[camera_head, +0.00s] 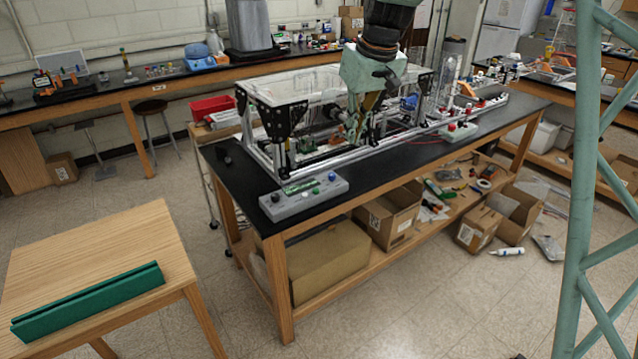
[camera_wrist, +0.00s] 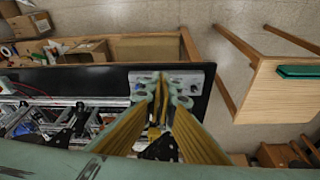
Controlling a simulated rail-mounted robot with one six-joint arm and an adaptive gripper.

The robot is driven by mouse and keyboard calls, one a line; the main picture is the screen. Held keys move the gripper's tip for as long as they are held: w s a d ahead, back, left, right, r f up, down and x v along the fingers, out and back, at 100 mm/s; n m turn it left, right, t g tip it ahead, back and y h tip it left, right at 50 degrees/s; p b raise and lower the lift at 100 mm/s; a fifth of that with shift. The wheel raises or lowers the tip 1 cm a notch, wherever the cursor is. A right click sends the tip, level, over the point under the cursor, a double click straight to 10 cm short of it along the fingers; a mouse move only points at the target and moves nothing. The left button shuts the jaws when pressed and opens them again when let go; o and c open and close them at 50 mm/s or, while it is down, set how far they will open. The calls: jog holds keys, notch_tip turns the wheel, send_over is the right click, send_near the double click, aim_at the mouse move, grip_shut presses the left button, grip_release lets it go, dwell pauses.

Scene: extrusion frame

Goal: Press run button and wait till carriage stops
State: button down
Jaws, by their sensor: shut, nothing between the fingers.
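A grey control box (camera_head: 303,197) sits on the near left end of the black bench top. It carries a green strip and several small buttons, one of them blue. Which one is the run button cannot be read. In the wrist view the box (camera_wrist: 194,80) lies beyond my fingertips, which partly cover it. My gripper (camera_wrist: 160,78) is shut and empty; its yellow fingers meet at the tips. In the head view my gripper (camera_head: 368,106) hangs over the extrusion frame (camera_head: 262,141), behind and right of the box, apart from it. The carriage cannot be made out clearly.
A smaller box with coloured buttons (camera_head: 460,131) stands further right on the bench. A wooden table with a green bar (camera_head: 90,303) stands at the front left.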

jog(key=w+a+f+n+p, duration=0.1)
jog(key=w+a+f, duration=0.3)
jog(key=w+f, duration=0.4)
jog(key=w+a+f+n+p, duration=0.1)
jog(key=w+a+f, duration=0.3)
jog(key=w+f, duration=0.3)
jog(key=shift+w+a+f, duration=0.35)
jog(key=shift+f, duration=0.15)
send_over(317, 189)
jog(key=f, duration=1.1)
jog(key=shift+s+d+f+p, duration=0.15)
jog(key=shift+s+d+p, duration=0.15)
jog(key=shift+s+p, duration=0.1)
jog(key=shift+f, duration=1.1)
jog(key=shift+f, duration=0.1)
